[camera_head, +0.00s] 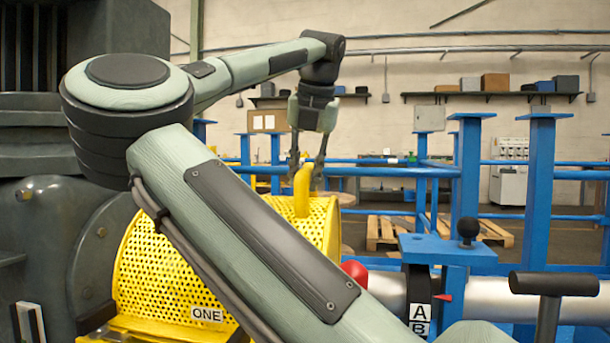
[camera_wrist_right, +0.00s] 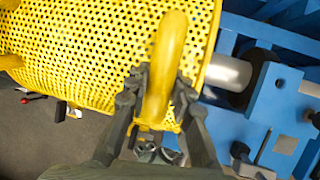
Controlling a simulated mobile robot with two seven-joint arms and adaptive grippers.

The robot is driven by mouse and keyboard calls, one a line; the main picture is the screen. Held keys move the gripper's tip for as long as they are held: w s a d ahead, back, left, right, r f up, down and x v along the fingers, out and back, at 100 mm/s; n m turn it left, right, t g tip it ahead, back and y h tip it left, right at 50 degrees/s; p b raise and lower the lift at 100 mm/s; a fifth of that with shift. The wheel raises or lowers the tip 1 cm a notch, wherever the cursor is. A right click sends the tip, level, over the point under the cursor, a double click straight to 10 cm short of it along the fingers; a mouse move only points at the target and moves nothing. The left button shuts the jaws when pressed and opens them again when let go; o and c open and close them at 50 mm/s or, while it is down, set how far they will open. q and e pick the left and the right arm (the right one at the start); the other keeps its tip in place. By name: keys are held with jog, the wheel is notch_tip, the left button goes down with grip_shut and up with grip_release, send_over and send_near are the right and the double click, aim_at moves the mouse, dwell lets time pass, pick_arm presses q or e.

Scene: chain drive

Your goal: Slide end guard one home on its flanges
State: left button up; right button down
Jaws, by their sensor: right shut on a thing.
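The end guard (camera_head: 165,262) is a yellow perforated curved cover labelled ONE, at lower left in the head view, beside a dark machine housing. My right gripper (camera_head: 306,178) is shut on the guard's yellow upright handle (camera_head: 302,195). The right wrist view shows the two fingers (camera_wrist_right: 157,98) on either side of the handle (camera_wrist_right: 170,50), with the perforated cover (camera_wrist_right: 80,45) behind. My right forearm hides much of the guard's middle. The flanges cannot be made out, so I cannot tell how the guard sits on them. My left gripper is not in view.
The dark housing (camera_head: 70,230) fills the left. A silver shaft (camera_head: 480,293) runs right of the guard through a blue support (camera_head: 447,250) with an A/B label. Blue rails stand behind.

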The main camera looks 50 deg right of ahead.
aim_at(287, 207)
jog(key=shift+w+r, duration=0.1)
jog(key=shift+w, duration=0.05)
dwell(0.3)
jog(key=shift+w+a+p, duration=0.3)
jog(key=shift+w+p, duration=0.15)
jog(key=shift+w, duration=0.45)
jog(key=shift+w+a+p, duration=0.25)
jog(key=shift+w+p, duration=0.15)
jog(key=shift+w, duration=0.45)
jog(key=c, duration=1.2)
grip_release()
jog(key=v, duration=1.2)
